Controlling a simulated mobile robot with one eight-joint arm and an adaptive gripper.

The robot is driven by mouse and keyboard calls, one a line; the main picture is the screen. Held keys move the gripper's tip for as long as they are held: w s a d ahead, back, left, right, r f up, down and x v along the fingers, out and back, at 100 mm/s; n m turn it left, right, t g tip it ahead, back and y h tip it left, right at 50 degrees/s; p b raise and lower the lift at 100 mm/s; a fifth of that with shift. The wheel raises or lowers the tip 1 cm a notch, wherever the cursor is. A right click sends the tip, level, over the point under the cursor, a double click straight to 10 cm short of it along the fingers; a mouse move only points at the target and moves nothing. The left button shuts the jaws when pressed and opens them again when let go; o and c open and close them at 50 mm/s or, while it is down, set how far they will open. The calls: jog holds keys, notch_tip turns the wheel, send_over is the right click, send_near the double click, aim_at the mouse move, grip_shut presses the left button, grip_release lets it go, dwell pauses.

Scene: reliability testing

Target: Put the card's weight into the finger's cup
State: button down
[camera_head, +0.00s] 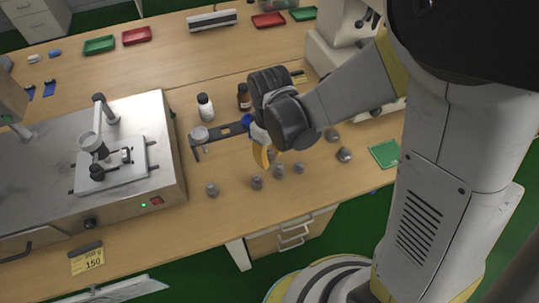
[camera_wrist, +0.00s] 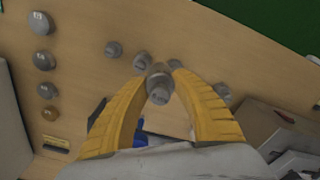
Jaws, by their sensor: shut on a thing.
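My gripper (camera_head: 264,156) is over the wooden bench, right of the test machine. In the wrist view, the yellow fingers of my gripper (camera_wrist: 159,88) are shut on a small grey metal weight (camera_wrist: 159,84). In the head view the held weight is mostly hidden by my gripper. A yellow card (camera_head: 87,260) at the machine's front reads "150", with a smaller line above that is hard to read. A pale grey cup (camera_head: 90,142) stands above the plate on the machine, away from my gripper to the left.
Several grey weights stand on the bench, including one weight (camera_head: 212,189) nearer the machine and another (camera_head: 344,154) at the right. A white bottle (camera_head: 205,107) and brown bottle (camera_head: 243,97) stand behind. The steel machine (camera_head: 150,170) fills the left; a green mat (camera_head: 385,153) lies right.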

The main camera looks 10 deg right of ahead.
jog(key=shift+f+b, duration=3.15)
jog(key=shift+f, duration=0.55)
